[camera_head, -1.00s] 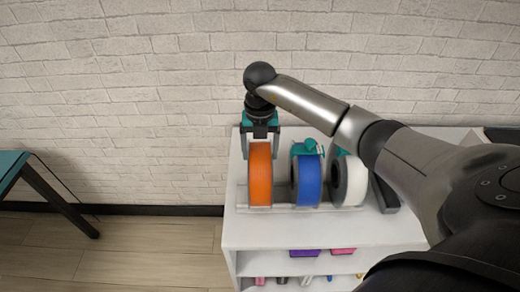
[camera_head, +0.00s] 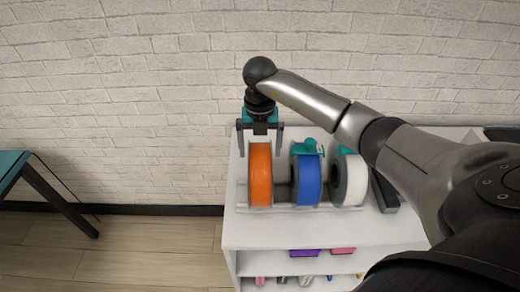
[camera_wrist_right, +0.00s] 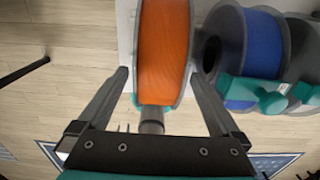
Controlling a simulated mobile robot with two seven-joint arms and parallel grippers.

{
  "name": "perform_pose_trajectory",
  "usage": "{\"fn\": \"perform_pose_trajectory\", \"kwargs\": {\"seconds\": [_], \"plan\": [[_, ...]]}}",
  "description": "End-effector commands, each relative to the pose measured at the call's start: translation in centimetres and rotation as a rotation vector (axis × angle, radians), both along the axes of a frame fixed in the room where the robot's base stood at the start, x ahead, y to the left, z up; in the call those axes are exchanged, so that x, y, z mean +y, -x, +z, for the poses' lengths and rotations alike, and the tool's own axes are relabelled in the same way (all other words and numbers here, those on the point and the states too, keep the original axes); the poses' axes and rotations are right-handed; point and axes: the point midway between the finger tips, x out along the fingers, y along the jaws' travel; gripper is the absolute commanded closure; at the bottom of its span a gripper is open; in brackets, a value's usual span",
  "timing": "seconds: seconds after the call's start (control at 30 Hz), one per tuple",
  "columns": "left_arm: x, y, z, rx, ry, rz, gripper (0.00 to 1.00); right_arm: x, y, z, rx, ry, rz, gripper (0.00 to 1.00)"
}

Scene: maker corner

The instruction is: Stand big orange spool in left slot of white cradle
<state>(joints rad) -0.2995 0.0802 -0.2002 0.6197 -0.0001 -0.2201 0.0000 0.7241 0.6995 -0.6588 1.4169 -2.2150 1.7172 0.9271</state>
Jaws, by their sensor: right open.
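The big orange spool (camera_head: 260,175) stands upright at the left end of the white cradle (camera_head: 300,207) on the shelf top, left of a blue spool (camera_head: 307,180). It also shows in the right wrist view (camera_wrist_right: 164,50). My right gripper (camera_head: 261,152) is above and behind the orange spool, pointing down. Its two fingers are spread wide, one on each side of the spool, with gaps between them and the flanges in the right wrist view (camera_wrist_right: 163,85). The spool's underside is hidden. My left gripper is not in view.
A white spool (camera_head: 350,180) stands right of the blue one. Teal parts (camera_head: 307,147) sit at the tops of these two spools. A brick wall (camera_head: 130,110) is close behind the white shelf (camera_head: 310,232). A teal-topped table (camera_head: 12,165) is at the far left.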

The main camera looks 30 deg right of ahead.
Motion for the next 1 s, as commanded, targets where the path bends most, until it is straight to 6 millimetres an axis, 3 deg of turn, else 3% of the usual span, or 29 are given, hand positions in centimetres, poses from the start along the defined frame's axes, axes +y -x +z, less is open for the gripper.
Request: {"fn": "perform_pose_trajectory", "kwargs": {"seconds": [0.4, 0.53, 0.73, 1.0], "plan": [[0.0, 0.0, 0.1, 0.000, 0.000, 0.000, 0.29, -0.1, -0.3, 9.8, -0.011, 0.001, 0.000, 0.00], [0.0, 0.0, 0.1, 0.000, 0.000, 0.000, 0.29, -0.1, -0.3, 12.2, -0.010, 0.000, 0.000, 0.00], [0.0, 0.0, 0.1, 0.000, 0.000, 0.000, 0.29, -0.1, -0.2, 14.0, -0.007, 0.001, -0.001, 0.00], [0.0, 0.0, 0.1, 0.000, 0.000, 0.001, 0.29, 0.2, -0.3, 14.2, -0.010, -0.011, 0.008, 0.00]]}}
